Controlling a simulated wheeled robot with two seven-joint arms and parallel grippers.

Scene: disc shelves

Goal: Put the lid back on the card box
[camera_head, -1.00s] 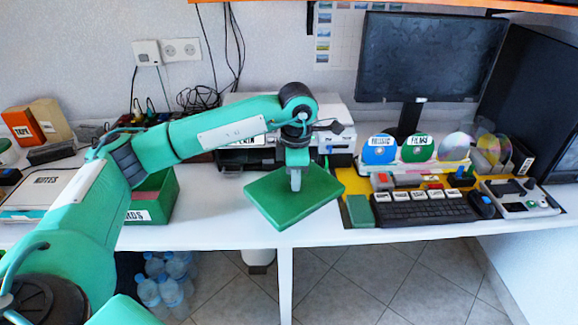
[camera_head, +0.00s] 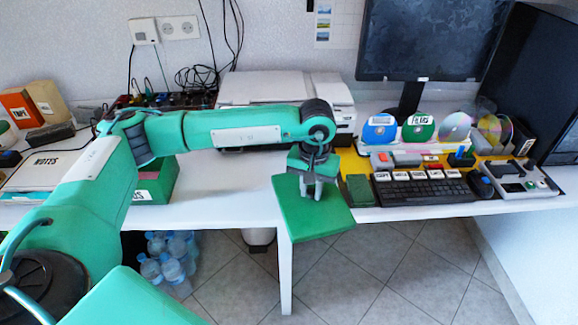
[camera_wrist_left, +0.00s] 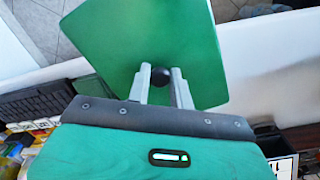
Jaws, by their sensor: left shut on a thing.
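The lid (camera_head: 318,222) is a flat green square plate with a dark round knob (camera_wrist_left: 160,76) in the middle. My left gripper (camera_head: 311,192) is shut on the knob, one finger on each side in the left wrist view. The green card box (camera_head: 158,183) stands open on the table at left, well apart from the lid. My left arm covers part of it, and only the end of its white label shows. My right gripper is not in view.
A printer (camera_head: 285,88) is behind my arm. A keyboard (camera_head: 425,190), discs in a rack and a monitor (camera_head: 430,40) fill the right. Clear white table (camera_head: 225,200) lies between card box and lid.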

